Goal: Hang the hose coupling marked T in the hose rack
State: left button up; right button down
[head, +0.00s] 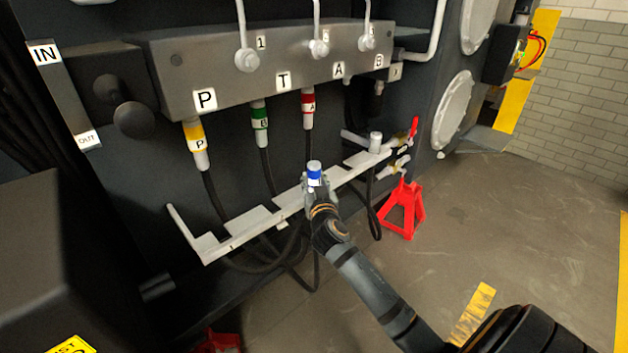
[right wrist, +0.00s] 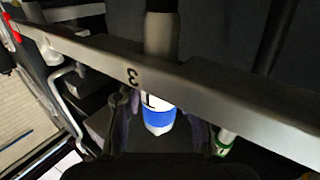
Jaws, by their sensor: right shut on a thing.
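The blue and white coupling (head: 314,174) stands upright at the middle of the hose rack (head: 255,232). In the right wrist view, the blue coupling (right wrist: 159,118) shows a T and sits at the rack bar (right wrist: 215,90), beside an upside-down 3. My right gripper (head: 316,190) is shut on this coupling, with a finger on each side of it. A dark hose (right wrist: 160,35) shows across the bar from it. I cannot tell whether the coupling rests in its slot. My left gripper is not in view.
Yellow (head: 195,145), green (head: 260,125) and red (head: 308,107) couplings hang under the valve block (head: 215,65), their hoses running down behind the rack. A grey fitting (head: 376,141) stands at the rack's right. A red jack stand (head: 404,208) is on the floor beyond.

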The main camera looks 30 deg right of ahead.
jog(key=shift+r, duration=0.1)
jog(key=c, duration=0.8)
grip_release()
jog(key=shift+c, duration=0.2)
jog(key=shift+s+a, duration=0.15)
jog(key=shift+s, duration=0.1)
jog(key=v, duration=1.1)
jog(key=shift+s, duration=0.2)
